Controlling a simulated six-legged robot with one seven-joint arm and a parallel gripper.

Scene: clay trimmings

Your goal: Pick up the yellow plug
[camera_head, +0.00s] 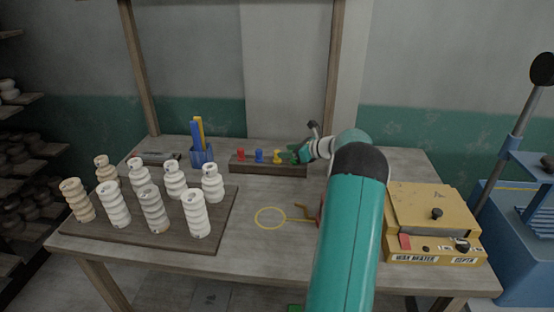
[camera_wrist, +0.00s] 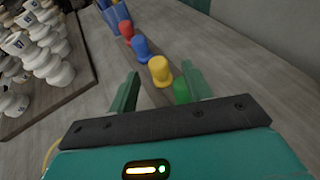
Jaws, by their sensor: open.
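The yellow plug (camera_head: 277,156) stands on a low wooden rack (camera_head: 268,170) at the back of the table, in a row with red, blue and green plugs. In the wrist view the yellow plug (camera_wrist: 160,71) is upright, ahead of and between the two fingers. My gripper (camera_wrist: 162,88) is open and empty, its fingers apart on either side of the row. The green plug (camera_wrist: 182,90) is close to the right finger, partly hidden. In the head view my gripper (camera_head: 300,153) is at the rack's right end, over the green plug.
The blue plug (camera_wrist: 141,48) and red plug (camera_wrist: 127,30) stand beyond the yellow one. A blue holder (camera_head: 201,156) stands left of the rack. A board (camera_head: 185,240) with several white ribbed pieces is at left, a yellow wax heater (camera_head: 432,215) at right.

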